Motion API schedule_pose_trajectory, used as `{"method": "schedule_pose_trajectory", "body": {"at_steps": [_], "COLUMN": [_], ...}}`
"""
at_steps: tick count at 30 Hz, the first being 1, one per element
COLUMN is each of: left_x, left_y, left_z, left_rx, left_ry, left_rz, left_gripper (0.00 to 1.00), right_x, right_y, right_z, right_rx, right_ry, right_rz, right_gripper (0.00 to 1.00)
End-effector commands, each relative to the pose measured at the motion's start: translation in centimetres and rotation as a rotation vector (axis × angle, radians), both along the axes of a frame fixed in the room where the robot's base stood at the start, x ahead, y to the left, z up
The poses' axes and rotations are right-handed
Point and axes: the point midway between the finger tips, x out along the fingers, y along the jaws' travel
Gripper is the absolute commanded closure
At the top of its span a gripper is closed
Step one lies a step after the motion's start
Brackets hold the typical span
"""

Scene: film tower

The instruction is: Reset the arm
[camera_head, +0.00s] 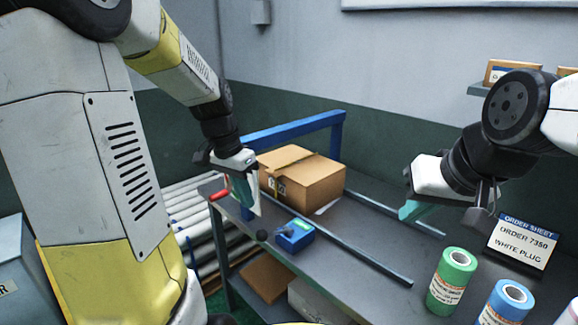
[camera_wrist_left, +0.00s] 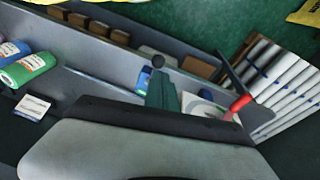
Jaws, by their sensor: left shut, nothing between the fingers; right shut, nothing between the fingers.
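My left gripper (camera_head: 246,196) hangs pointing down over the left end of the grey workbench, in front of a cardboard box. Its fingers are shut with nothing between them. In the left wrist view its green fingers (camera_wrist_left: 163,90) show near the middle. My right gripper (camera_head: 412,210) is above the right part of the bench, shut and empty, pointing down to the left. My left arm (camera_head: 185,70) reaches in from the upper left.
The cardboard box (camera_head: 305,180) sits by a blue frame (camera_head: 300,128). A blue device (camera_head: 294,235) lies on the bench near a metal rail (camera_head: 340,240). Green (camera_head: 452,280) and blue (camera_head: 510,302) rolls stand near the order sheet (camera_head: 521,243). A roller conveyor (camera_head: 195,215) is at left.

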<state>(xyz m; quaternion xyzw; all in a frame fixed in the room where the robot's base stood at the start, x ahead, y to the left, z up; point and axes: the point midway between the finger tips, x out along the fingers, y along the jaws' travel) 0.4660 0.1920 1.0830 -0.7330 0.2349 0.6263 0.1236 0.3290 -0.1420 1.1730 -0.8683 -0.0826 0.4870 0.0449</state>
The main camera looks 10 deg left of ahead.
Motion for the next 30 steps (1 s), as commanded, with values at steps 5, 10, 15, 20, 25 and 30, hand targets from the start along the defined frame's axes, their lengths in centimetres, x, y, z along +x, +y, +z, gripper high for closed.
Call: {"method": "schedule_pose_trajectory", "body": {"at_steps": [5,10,15,20,25,30], "left_x": [-3.9,-8.5,-11.9,-13.5,-13.7,-13.7], "left_y": [-1.9,-3.6,-4.5,-4.9,-5.0,-4.9], "left_z": [4.5,7.5,8.7,8.9,8.9,8.9], "left_rx": [-0.003,-0.049,-0.113,-0.151,-0.159,-0.159], "left_ry": [-0.112,-0.223,-0.302,-0.334,-0.338,-0.338], "left_rz": [0.132,0.287,0.404,0.460,0.473,0.472], "left_gripper": [1.00,1.00,1.00,1.00,1.00,1.00], "right_x": [0.0,0.0,0.0,0.0,0.0,0.0], "right_y": [0.0,0.0,0.0,0.0,0.0,0.0], "right_z": [0.0,0.0,0.0,0.0,0.0,0.0], "right_rx": [0.000,0.000,0.000,0.000,0.000,0.000], "right_ry": [0.000,0.000,0.000,0.000,0.000,0.000], "right_rz": [0.000,0.000,0.000,0.000,0.000,0.000], "right_gripper": [1.00,1.00,1.00,1.00,1.00,1.00]}}
